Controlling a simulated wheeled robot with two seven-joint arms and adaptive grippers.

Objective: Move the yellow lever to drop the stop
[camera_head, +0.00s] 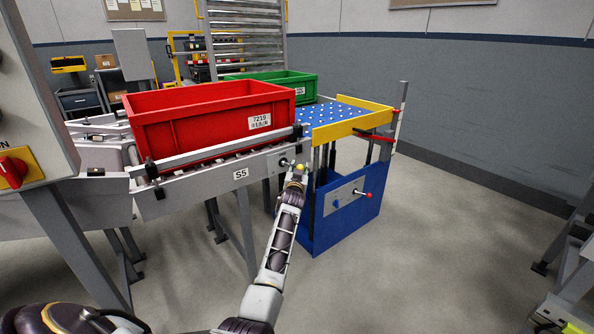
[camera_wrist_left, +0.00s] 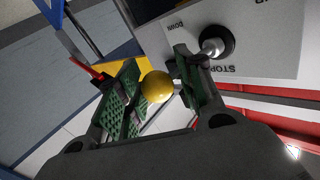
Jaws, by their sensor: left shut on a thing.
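The yellow lever knob (camera_head: 300,167) stands at the side of the conveyor rail, right of the S5 label. In the left wrist view the yellow ball knob (camera_wrist_left: 157,87) sits between the two green-padded fingers. My left gripper (camera_head: 296,176) is shut on it; the wrist view also shows the gripper (camera_wrist_left: 155,88) around the ball. The lever's round black pivot (camera_wrist_left: 213,42) is on a grey plate (camera_wrist_left: 262,50) marked STOP, UP and DOWN. The stop itself I cannot make out. My right gripper is not in view.
A red crate (camera_head: 210,117) numbered 7219 sits on the conveyor beside the rail (camera_head: 190,187). A blue lift table (camera_head: 343,215) with a yellow-edged ball top and a red-knobbed lever (camera_head: 368,195) stands right. A green crate (camera_head: 285,84) is behind.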

